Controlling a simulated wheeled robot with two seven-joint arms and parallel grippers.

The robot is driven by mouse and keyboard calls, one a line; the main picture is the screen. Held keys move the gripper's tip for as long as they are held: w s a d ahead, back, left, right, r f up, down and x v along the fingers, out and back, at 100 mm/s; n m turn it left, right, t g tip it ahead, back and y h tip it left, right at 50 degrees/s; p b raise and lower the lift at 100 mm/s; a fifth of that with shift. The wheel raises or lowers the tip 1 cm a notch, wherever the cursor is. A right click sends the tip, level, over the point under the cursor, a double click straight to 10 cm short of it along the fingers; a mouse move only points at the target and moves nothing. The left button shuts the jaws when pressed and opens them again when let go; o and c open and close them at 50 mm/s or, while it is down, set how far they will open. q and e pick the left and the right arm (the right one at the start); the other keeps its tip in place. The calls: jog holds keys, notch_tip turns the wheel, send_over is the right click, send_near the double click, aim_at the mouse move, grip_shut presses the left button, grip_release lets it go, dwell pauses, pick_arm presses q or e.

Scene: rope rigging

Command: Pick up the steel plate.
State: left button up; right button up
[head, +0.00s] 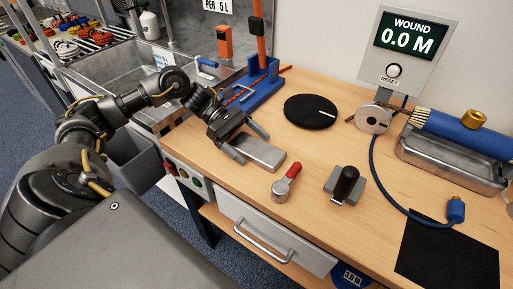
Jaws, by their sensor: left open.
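The steel plate (264,154) is a flat grey rectangular block lying on the wooden worktop near its front edge. My left gripper (247,144) comes in from the left and is open, with its fingers at the plate's near-left end. One finger shows on each side of that end; whether they touch the plate I cannot tell. My right gripper is not in view.
A red-handled metal tool (286,184) and a black-knobbed block (344,185) stand right of the plate. Behind are a round black disc (310,112) and a blue stand (258,88). A black mat (447,250), blue cord and metal tray (450,160) lie right. A sink is at left.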

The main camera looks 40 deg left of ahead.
aim_at(249, 143)
pick_arm(q)
jog(key=shift+r, duration=0.1)
jog(key=c, duration=1.8)
jog(key=shift+o, duration=0.2)
